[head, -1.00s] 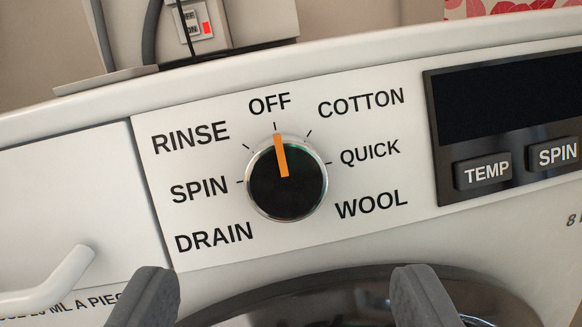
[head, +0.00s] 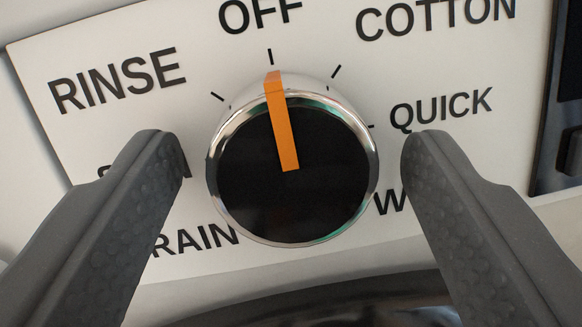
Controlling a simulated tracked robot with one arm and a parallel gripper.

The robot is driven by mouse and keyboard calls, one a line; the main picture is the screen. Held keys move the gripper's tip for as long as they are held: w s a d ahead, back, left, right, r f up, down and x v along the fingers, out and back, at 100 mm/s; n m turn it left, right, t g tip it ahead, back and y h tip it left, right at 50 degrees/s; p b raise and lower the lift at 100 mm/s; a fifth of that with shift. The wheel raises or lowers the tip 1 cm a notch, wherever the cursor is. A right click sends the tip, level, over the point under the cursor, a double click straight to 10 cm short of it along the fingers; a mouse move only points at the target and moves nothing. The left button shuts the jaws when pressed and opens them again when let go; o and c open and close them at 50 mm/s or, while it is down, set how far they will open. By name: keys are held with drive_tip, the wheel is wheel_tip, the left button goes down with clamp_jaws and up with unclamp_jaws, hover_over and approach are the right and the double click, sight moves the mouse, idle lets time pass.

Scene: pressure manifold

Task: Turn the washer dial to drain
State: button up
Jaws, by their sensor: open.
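The washer dial (head: 300,200) is a black round knob with a chrome rim, in the middle of the head view. Its orange pointer (head: 281,120) points up at the OFF label (head: 260,15). The DRAIN label (head: 195,240) is at the lower left of the dial, with its first letter hidden behind my left finger. My gripper (head: 292,155) is open, with one grey finger on each side of the dial. A gap shows between each finger and the rim in the picture. Whether the fingertips reach the knob's depth I cannot tell.
The white panel (head: 120,115) carries RINSE at upper left, and COTTON and QUICK on the right. SPIN and WOOL are partly hidden by my fingers. A dark display edge (head: 570,100) is at the right, and the dark door rim (head: 330,300) lies below.

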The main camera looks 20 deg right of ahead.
drive_tip(key=c, duration=1)
drive_tip(key=shift+d, duration=0.25)
drive_tip(key=shift+a, duration=0.15)
